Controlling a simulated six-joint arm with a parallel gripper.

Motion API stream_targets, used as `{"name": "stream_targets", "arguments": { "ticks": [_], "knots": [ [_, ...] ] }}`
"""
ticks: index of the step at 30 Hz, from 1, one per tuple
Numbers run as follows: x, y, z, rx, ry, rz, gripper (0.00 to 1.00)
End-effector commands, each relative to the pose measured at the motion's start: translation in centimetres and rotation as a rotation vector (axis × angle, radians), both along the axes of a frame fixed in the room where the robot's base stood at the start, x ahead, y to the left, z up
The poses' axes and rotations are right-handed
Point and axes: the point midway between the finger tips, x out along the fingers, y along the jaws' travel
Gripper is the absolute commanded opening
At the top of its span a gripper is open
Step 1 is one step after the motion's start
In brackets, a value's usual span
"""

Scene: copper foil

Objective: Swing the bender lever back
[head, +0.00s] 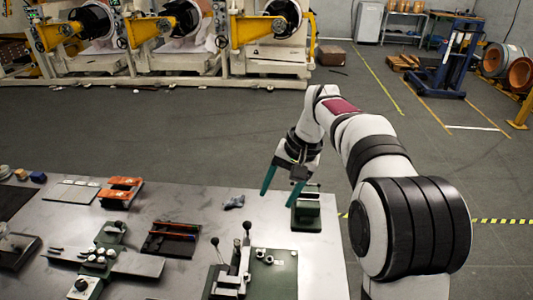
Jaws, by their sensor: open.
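A device that looks like the bender (238,276) stands at the front middle of the bench, beside or on a green plate. One lever (246,244) with a round black knob stands nearly upright on it. A second black-knobbed lever (218,254) is to its left and leans left. My gripper (282,193) has two teal fingers spread apart, empty and pointing down. It is over the bench's back right part, behind and to the right of the levers and apart from them. The lower part of the bender is cut off by the picture's edge.
A green block (306,216) stands close to my gripper's right finger. A small blue-grey item (234,202) lies to its left. A dark tray (171,239), an orange rack (121,190) and a green fixture (105,260) stand farther left. Bare bench (190,204) lies between them.

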Motion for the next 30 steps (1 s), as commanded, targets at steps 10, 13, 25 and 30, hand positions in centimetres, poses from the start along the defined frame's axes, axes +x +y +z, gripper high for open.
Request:
{"name": "stream_targets", "arguments": {
  "ticks": [10,13,25,30],
  "knots": [
    [5.7,3.5,-5.4,0.035,-0.028,0.07,0.62],
    [5.8,4.4,-8.0,0.034,-0.028,0.07,0.62],
    [6.2,7.7,-17.3,0.034,-0.03,0.066,0.62],
    [6.3,8.0,-18.3,0.033,-0.033,0.065,0.62]
  ]
}}
